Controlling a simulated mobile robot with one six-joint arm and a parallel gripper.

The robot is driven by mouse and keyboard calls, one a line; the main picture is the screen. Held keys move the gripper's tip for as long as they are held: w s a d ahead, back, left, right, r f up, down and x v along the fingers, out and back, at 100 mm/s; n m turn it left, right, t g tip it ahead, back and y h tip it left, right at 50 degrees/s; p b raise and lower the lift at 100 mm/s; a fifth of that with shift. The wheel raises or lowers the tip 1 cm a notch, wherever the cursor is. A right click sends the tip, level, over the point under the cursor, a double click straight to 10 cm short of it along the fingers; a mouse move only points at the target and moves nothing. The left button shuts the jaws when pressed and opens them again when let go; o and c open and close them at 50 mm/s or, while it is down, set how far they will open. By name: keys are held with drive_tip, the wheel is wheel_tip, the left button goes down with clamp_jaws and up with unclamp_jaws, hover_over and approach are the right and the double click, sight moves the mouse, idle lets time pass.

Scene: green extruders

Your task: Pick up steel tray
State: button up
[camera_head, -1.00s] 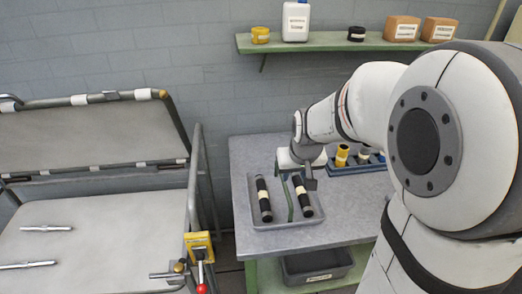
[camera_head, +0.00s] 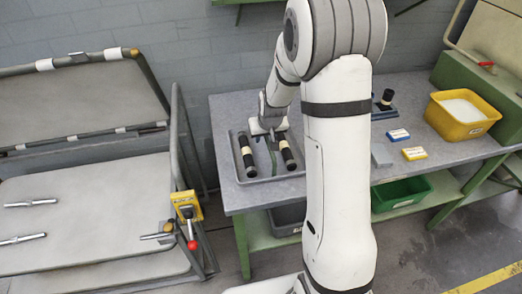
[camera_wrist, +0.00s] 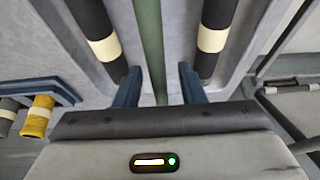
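The steel tray (camera_head: 272,179) lies on the grey bench top, holding two black cylinders with cream bands (camera_head: 246,152) (camera_head: 287,154). A green bar (camera_head: 273,162) runs lengthwise between them. My gripper (camera_head: 270,137) is at the tray's far end, partly hidden by my wrist. In the wrist view my gripper (camera_wrist: 158,85) is open, with one dark blue finger on each side of the green bar (camera_wrist: 150,40). The bar passes between the fingers; I see no clear contact. The black cylinders (camera_wrist: 94,32) (camera_wrist: 214,35) lie outside the fingers.
A cart (camera_head: 90,215) with a raised lid and a yellow box with a red-tipped lever (camera_head: 187,208) stands left of the bench. A yellow bin (camera_head: 462,112) and small blue and yellow boxes (camera_head: 398,135) (camera_head: 414,153) sit right. A blue rack (camera_wrist: 60,92) shows in the wrist view.

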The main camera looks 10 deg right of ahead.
drive_tip(key=shift+x, duration=0.8)
clamp_jaws()
drive_tip(key=shift+r, duration=0.1)
idle(0.8)
